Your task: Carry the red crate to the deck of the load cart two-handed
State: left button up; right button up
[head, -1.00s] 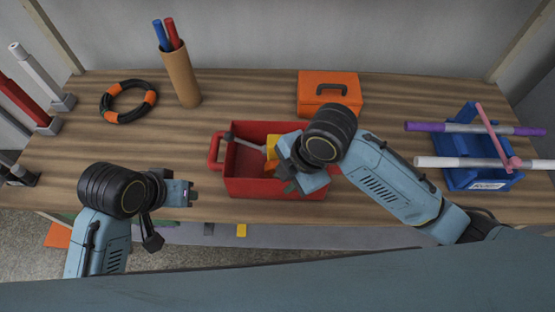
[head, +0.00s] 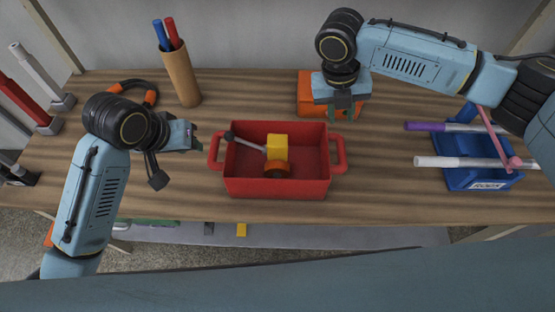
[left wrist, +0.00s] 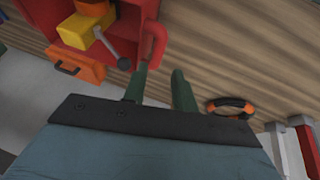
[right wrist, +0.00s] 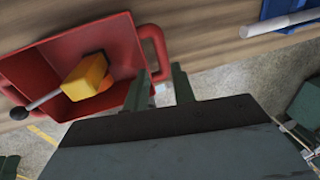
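The red crate (head: 278,187) stands on the wooden table, with a handle at each end. It holds a yellow block (head: 277,141), an orange round piece (head: 277,169) and a grey rod with a dark knob (head: 246,143). My left gripper (head: 197,136) is just left of the crate's left handle (head: 214,151); its fingers (left wrist: 160,88) are apart and empty, near that handle (left wrist: 153,45). My right gripper (head: 343,111) shows behind the right handle (head: 339,154); its fingers (right wrist: 160,87) are apart and empty, near that handle (right wrist: 157,50). I cannot clearly make out the load cart.
An orange case (head: 312,95) is behind the crate, a brown tube with rods (head: 180,77) at back left. A blue rack (head: 470,178) with rods stands at right. A grey surface (head: 320,236) with a yellow piece (head: 241,230) shows below the table's front edge.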

aim_at(211, 155)
pick_arm(q)
jog(key=shift+f, duration=0.1)
pick_arm(e)
jog(key=shift+f, duration=0.1)
